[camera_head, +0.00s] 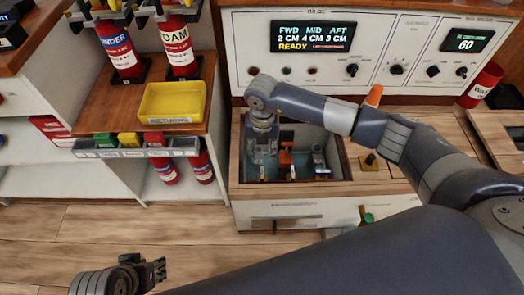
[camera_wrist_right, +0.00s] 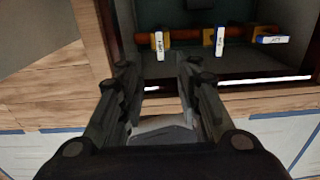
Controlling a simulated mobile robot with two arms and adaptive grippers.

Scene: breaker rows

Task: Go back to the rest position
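My right arm reaches in from the right. Its gripper (camera_head: 262,165) points down into the left part of an open recess (camera_head: 342,160) below the control panel. In the right wrist view the two fingers (camera_wrist_right: 156,72) are apart with nothing between them. Handles with white tags, one tag at the left (camera_wrist_right: 159,45), one in the middle (camera_wrist_right: 220,40) and one at the right (camera_wrist_right: 271,39), lie beyond the fingertips. An orange handle (camera_head: 286,158) stands in the recess beside the gripper. My left gripper (camera_head: 155,272) is low at the left over the floor; its finger gap is unclear.
The control panel (camera_head: 400,50) with a lit display (camera_head: 312,37) rises behind the recess. A yellow tray (camera_head: 172,102) and red bottles (camera_head: 118,48) stand on the shelf unit at the left. An orange cone-like piece (camera_head: 374,95) is close behind my right forearm. The floor (camera_head: 120,232) at the left is clear.

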